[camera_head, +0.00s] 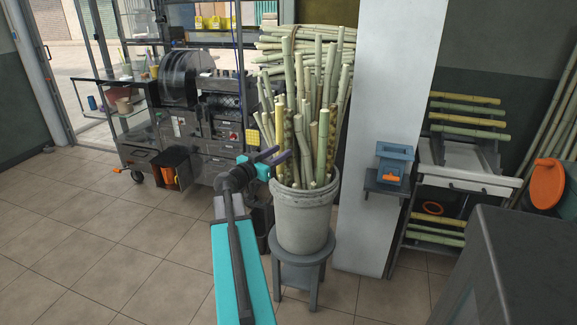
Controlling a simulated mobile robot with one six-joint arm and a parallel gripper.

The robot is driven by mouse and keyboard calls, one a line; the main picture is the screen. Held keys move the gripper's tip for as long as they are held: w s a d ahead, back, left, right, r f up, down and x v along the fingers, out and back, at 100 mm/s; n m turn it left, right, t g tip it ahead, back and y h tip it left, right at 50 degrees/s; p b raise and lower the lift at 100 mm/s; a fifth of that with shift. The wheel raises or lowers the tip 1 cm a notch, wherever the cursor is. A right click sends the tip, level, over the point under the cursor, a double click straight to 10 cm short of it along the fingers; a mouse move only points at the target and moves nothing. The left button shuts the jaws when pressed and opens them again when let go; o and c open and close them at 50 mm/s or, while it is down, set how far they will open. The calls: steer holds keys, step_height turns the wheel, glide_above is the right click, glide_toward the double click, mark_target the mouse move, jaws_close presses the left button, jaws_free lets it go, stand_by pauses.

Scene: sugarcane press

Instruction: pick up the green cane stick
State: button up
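Several cane sticks stand upright in a grey bucket (303,222) at the picture's centre, some pale green, some yellow and some dark and banded. One pale green cane stick (321,148) stands near the front of the bunch. Which one the task means I cannot tell. My gripper (277,156) is at the left side of the bunch, just above the bucket's rim. Its fingers point right toward the canes and look spread apart, with no stick seen between them. Whether a finger touches a cane I cannot tell. The lower ends of the canes are hidden inside the bucket.
The bucket stands on a grey stool (300,268). A white pillar (385,110) is close on its right, with a small shelf (386,184). A press machine (205,115) stands behind left. A cane rack (465,125) is at right. The tiled floor (90,235) at left is clear.

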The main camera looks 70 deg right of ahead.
mark_target(285, 149)
steer(key=shift+x, duration=1.95)
steer(key=shift+p+x, duration=1.1)
steer(key=shift+x, duration=1.5)
steer(key=shift+s+a, duration=0.1)
steer(key=shift+s, duration=0.05)
jaws_close()
